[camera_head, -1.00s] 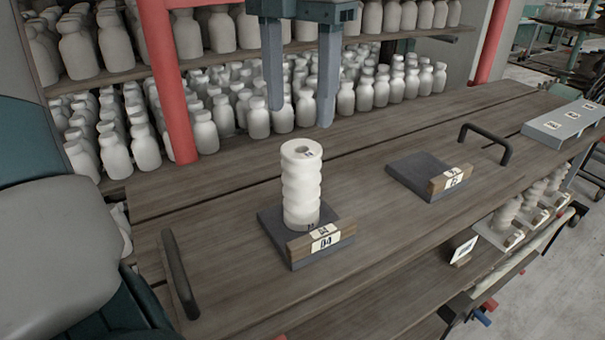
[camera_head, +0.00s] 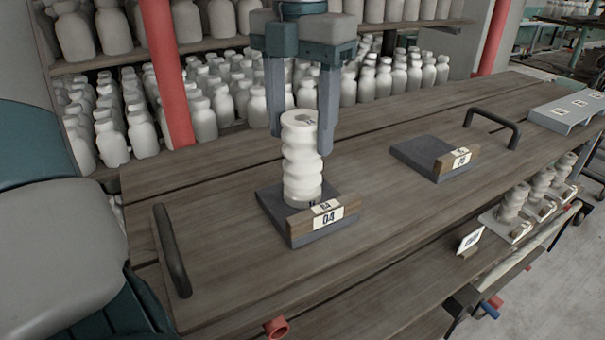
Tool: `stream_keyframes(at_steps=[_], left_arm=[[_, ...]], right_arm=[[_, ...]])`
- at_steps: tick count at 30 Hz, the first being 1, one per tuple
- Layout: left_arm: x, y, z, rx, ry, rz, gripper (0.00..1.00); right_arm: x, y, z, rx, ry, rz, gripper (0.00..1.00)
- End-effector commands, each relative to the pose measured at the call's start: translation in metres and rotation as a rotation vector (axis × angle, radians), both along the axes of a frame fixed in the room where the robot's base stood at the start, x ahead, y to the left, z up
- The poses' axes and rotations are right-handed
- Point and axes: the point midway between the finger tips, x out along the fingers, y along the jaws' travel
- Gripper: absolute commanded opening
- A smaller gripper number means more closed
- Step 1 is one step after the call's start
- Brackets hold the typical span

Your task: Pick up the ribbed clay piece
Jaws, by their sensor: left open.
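The ribbed clay piece (camera_head: 301,165) is a white, stacked-ring column standing upright on a dark square pad (camera_head: 272,203) with a wooden label block (camera_head: 325,217) in front. My left gripper (camera_head: 302,140) points down with its two grey fingers apart. The fingers are on either side of the upper part of the clay piece in the picture. They appear partly behind it, and I cannot tell whether they touch it. My right gripper is not in view.
A second dark pad (camera_head: 415,154) with a label block stands empty to the right. Black handles (camera_head: 171,250) (camera_head: 497,128) rise at both ends of the wooden bench (camera_head: 225,262). Shelves of white bottles stand behind a red post (camera_head: 167,75). Several ribbed pieces sit on a lower right shelf.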

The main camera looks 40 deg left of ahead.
Motion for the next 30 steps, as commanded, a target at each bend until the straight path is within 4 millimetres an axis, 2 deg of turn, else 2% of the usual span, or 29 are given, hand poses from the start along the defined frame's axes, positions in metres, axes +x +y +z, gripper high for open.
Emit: stream_keyframes(at_steps=[1,4,8,20,23,30], left_arm=[[0.0,0.0,-0.013,-0.002,0.001,0.0,0.56],[0.0,0.0,-0.025,-0.002,0.001,-0.001,0.56],[0.0,0.0,-0.031,-0.001,-0.001,-0.001,0.56],[0.0,0.0,-0.033,-0.001,0.0,0.0,0.56],[0.0,-0.001,-0.039,-0.001,0.001,0.0,0.56],[0.0,-0.004,-0.07,-0.002,0.001,0.0,0.56]], right_arm=[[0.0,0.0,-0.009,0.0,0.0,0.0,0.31],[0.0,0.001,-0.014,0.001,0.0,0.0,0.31],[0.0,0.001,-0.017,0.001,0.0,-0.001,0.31],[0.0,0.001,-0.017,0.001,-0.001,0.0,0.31],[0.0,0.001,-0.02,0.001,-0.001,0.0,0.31],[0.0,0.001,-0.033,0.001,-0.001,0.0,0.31]])
